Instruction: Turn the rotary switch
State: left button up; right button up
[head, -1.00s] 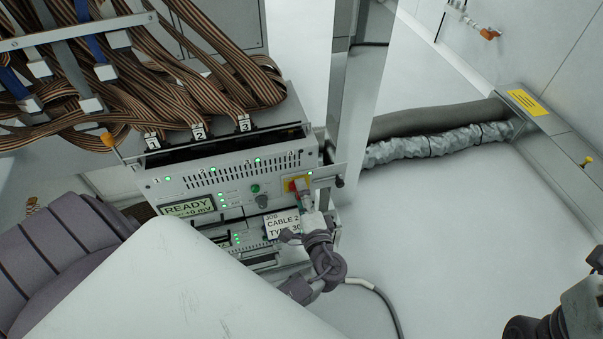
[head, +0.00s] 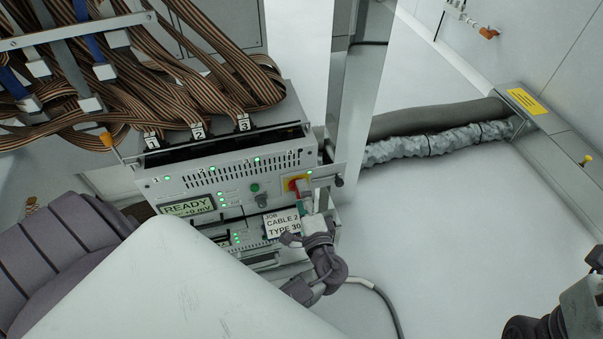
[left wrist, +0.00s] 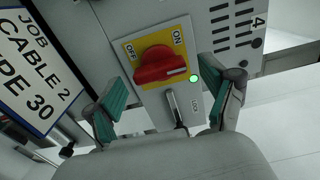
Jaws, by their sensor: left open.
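The rotary switch is a red knob (left wrist: 157,66) on a yellow plate marked OFF and ON. The white mark on its grip points right in the left wrist view, below the ON label. My left gripper (left wrist: 163,98) is open, with one green-padded finger on each side of the knob's lower part. The knob is not clamped; I cannot tell whether a pad touches it. In the head view the left gripper (head: 306,204) is just below the switch.
Below the knob is a metal LOCK lever (left wrist: 175,106), with a green lamp (left wrist: 194,78) beside the plate. A job card (head: 283,223) reads CABLE 2, TYPE 30. The display (head: 188,206) reads READY. Ribbon cables (head: 190,80) hang above the instrument.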

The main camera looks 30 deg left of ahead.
pick_arm(q)
jog(key=v, duration=1.1)
jog(key=shift+d, duration=0.1)
